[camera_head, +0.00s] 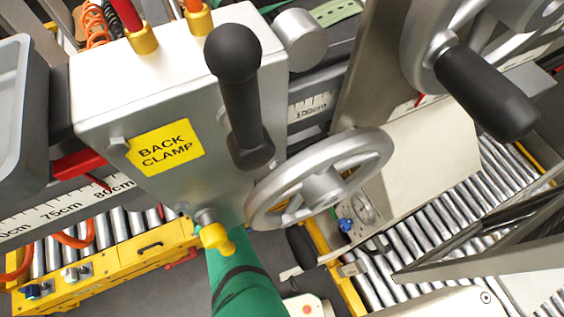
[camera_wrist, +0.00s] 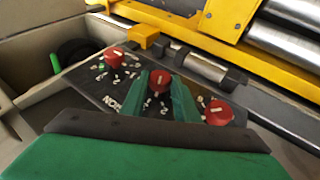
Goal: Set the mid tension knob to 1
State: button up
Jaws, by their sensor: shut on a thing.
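In the wrist view, a dark panel (camera_wrist: 86,80) carries three red knobs in a row, with white markings and lettering partly hidden. The middle knob (camera_wrist: 159,78), taken as the mid tension knob, sits between the green fingers of my gripper (camera_wrist: 160,92). My gripper is shut on it. A white pointer line shows on its top, but I cannot tell which number it points at. The left knob (camera_wrist: 115,54) and right knob (camera_wrist: 219,111) stand free on either side. I cannot make out the knobs in the head view.
In the wrist view, a yellow block (camera_wrist: 147,40) and a metal cylinder (camera_wrist: 200,66) lie just behind the panel, before a yellow rail (camera_wrist: 195,35). In the head view, a BACK CLAMP box (camera_head: 100,105), handwheel (camera_head: 372,160) and roller conveyor (camera_head: 425,225) crowd the space.

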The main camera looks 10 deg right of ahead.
jog(key=shift+a, duration=0.15)
jog(key=o, duration=1)
jog(key=shift+o, duration=0.2)
jog(key=shift+r, duration=0.55)
jog(key=s+a+r, duration=0.2)
jog(key=s+r, duration=0.9)
jog(key=s, duration=0.2)
jog(key=shift+s+a+r, duration=0.3)
jog(key=shift+a+r, duration=0.1)
